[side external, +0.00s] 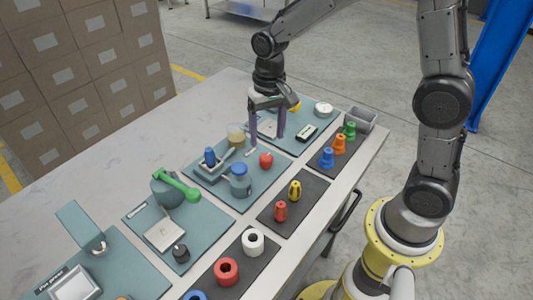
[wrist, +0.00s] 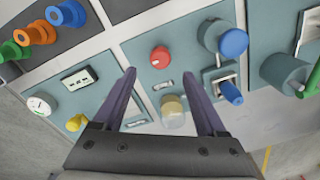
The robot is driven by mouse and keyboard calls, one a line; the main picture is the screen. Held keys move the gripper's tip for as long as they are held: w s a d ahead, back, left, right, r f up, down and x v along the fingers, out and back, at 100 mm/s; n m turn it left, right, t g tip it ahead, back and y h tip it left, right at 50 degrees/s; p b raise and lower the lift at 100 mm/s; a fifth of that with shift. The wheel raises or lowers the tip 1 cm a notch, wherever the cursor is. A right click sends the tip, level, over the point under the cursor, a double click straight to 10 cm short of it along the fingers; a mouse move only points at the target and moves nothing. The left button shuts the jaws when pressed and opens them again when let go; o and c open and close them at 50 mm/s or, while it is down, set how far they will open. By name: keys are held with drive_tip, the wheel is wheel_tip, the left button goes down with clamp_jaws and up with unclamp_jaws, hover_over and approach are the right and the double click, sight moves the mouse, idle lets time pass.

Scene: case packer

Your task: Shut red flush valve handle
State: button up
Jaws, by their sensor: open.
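A red rounded knob (side external: 265,160), the only red part on this teal panel that could be the flush valve handle, stands near the panel's right edge. In the wrist view the red knob (wrist: 160,57) lies just beyond the fingertips, roughly centred between them, with a small pale mark on it. Whether it is turned open or shut I cannot tell. My gripper (side external: 267,140) is open and empty, pointing down above the panel. In the wrist view its two dark fingers (wrist: 160,75) are wide apart and appear clear of the knob.
A blue-topped jar (side external: 240,181) stands close to the knob. A blue-handled part (side external: 210,157) and an amber cup (side external: 236,135) are also near. A green lever (side external: 177,187) rises from a neighbouring panel. Red and yellow pieces (side external: 288,200) stand on a dark mat at the front.

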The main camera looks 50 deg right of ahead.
sight(266, 156)
wheel_tip(266, 156, down, 7)
drive_tip(key=shift+a+f, duration=0.1)
drive_tip(key=shift+f, duration=0.05)
idle(0.4)
clamp_jaws()
